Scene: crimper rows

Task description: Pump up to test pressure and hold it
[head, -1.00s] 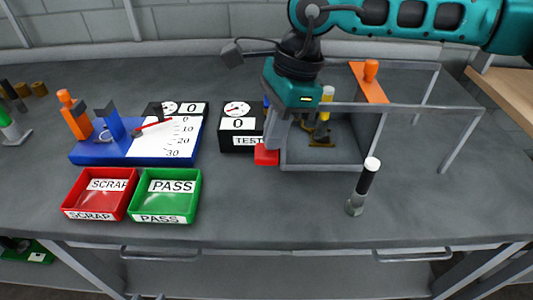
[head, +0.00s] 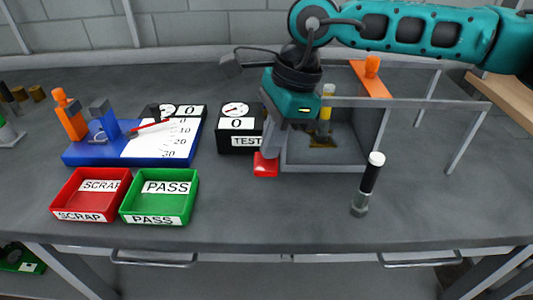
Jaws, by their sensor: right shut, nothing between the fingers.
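The black test unit (head: 237,142) has a round dial (head: 235,110), a display reading 0 and a TEST label. A red block (head: 265,167) sits at its front right, beside the grey test chamber (head: 330,166). My right gripper (head: 268,150) is shut and empty, pointing down just above and behind the red block. I cannot tell whether its tips touch it. The gripper hides the right side of the test unit. My left gripper is out of view.
A rail frame and an orange bracket (head: 371,85) stand over the chamber, which has a yellow-and-white piece (head: 325,108) inside. A black-and-white capped fitting (head: 369,183) stands at front right. The red SCRAP tray (head: 66,207), green PASS tray (head: 128,204) and blue gauge board (head: 90,155) are left.

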